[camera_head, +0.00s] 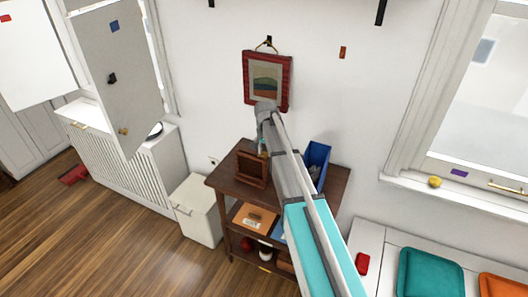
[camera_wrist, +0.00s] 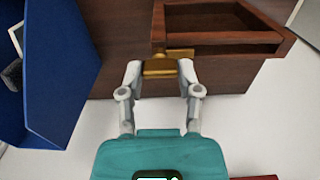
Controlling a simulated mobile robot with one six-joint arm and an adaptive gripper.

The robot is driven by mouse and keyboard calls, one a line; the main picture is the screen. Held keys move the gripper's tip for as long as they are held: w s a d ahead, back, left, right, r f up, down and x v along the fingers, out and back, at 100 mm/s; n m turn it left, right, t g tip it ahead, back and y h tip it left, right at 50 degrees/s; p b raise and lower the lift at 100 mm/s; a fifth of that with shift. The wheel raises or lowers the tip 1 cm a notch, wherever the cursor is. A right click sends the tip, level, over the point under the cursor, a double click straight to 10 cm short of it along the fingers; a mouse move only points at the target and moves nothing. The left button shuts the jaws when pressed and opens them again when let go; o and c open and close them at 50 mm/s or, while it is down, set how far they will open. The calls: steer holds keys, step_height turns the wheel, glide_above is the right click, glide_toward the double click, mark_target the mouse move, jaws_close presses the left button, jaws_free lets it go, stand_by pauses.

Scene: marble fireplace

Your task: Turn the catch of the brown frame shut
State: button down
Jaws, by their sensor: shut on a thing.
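The brown frame (camera_head: 251,168) stands upright on the top of a dark wooden shelf unit in the head view. In the wrist view the brown frame (camera_wrist: 222,40) fills the top right, a shallow box with a rim. A brass catch (camera_wrist: 168,64) sits at its near edge. My gripper (camera_wrist: 160,72) has one finger on each side of the brass catch and is shut on it. In the head view my gripper (camera_head: 262,149) is small, just above the frame, and its fingertips and the catch cannot be made out.
A blue bin (camera_head: 317,157) stands on the shelf unit (camera_head: 224,172), right of my arm; it also shows at left in the wrist view (camera_wrist: 50,70). A red-framed picture (camera_head: 247,80) hangs on the wall above. A white box (camera_head: 196,212) stands left of the unit.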

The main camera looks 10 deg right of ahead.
steer(key=shift+c, duration=1.4)
jaws_free()
steer(key=shift+r, duration=0.1)
